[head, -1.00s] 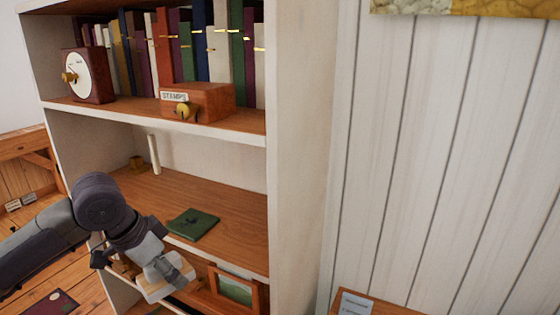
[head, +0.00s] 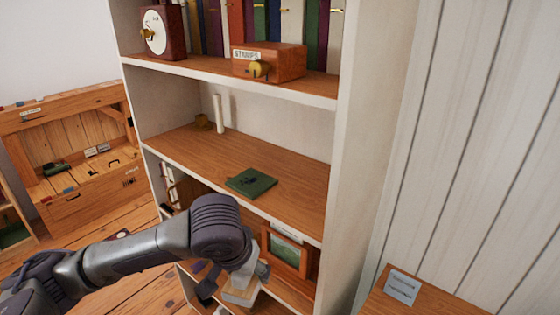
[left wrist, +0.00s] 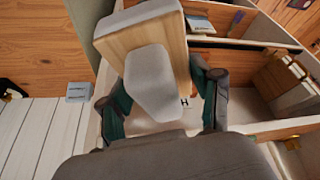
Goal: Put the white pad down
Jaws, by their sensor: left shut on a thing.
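The white pad (head: 241,291) is a pale block with a wood-coloured side. In the left wrist view the pad (left wrist: 132,28) lies beyond a pale grey rounded piece (left wrist: 155,85) between the fingers; I cannot tell whether that piece is the pad's handle. My left gripper (head: 238,272) is shut on the pad, holding it in front of the bookcase, below the level of the middle shelf (head: 205,152). In the left wrist view its dark fingers (left wrist: 165,95) stand on either side of the grey piece. My right gripper is not in view.
A dark green flat item (head: 251,182) lies on the middle shelf, with bare wood around it. A framed picture (head: 287,250) stands below. A wooden surface with a label card (head: 402,287) is at right.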

